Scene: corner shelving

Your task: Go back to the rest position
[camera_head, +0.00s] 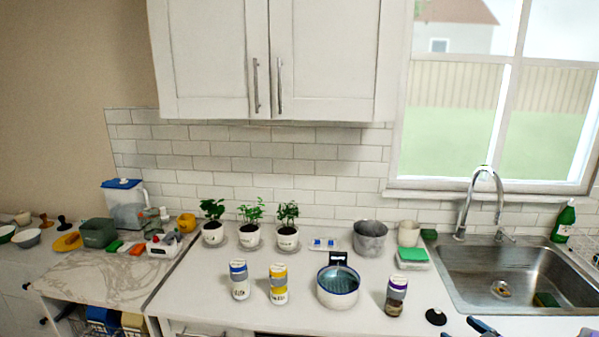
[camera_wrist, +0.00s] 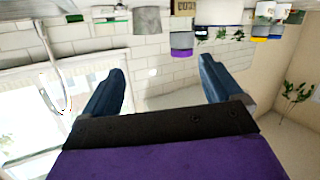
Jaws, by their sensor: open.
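My gripper (camera_wrist: 160,85) shows in the wrist view as two blue fingers spread wide apart, with only the wall and window behind the gap. It is open and holds nothing. In the head view, parts of my gripper (camera_head: 535,330) show at the bottom right edge, in front of the sink (camera_head: 455,285). The rest of the gripper and arm is out of that frame. The wrist view is upside down, with the counter objects along its top edge.
On the counter (camera_head: 210,315) stand a blue-lidded can (camera_head: 239,280), a yellow can (camera_head: 278,284), a bowl (camera_head: 338,287) and a purple-topped can (camera_head: 396,296). Three potted plants (camera_head: 250,228) line the wall. The faucet (camera_head: 470,200) rises behind the sink. A cabinet (camera_head: 330,60) hangs above.

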